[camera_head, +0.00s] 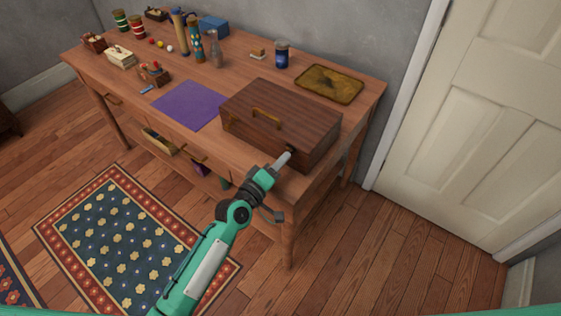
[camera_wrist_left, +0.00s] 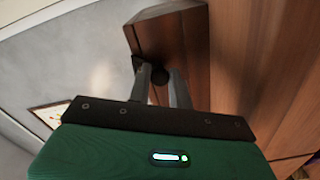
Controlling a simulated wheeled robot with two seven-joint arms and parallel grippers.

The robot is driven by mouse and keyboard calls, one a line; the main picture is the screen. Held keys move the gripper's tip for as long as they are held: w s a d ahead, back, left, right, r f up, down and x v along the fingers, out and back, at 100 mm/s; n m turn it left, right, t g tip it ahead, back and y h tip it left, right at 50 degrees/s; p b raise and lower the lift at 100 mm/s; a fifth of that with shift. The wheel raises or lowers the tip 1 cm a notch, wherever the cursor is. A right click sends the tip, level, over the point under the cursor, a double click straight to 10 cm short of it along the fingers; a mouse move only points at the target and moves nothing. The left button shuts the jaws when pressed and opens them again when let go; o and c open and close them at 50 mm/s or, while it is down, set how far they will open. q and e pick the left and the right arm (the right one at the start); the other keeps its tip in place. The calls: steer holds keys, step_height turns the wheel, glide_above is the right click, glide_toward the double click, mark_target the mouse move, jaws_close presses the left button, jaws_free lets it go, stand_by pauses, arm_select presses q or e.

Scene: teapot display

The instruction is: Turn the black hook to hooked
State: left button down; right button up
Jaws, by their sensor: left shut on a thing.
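The black hook (camera_head: 291,149) is a small dark piece at the front right of the brown wooden box (camera_head: 262,127). The box lid is down. My right gripper is not in view.
The box stands on a wooden table (camera_head: 240,68). A purple mat (camera_head: 190,105) lies left of it and a dark gold tray (camera_head: 329,83) behind it. A blue jar (camera_head: 282,55), bottles and small items stand farther back. An open drawer (camera_head: 158,141) sticks out at the front left.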

arm_select(q)
steer(key=c, duration=1.3)
jaws_free()
steer(key=shift+s+a, duration=0.1)
steer(key=b+v, duration=0.1)
steer(key=v, duration=1.2)
steer(key=shift+s+a, duration=0.2)
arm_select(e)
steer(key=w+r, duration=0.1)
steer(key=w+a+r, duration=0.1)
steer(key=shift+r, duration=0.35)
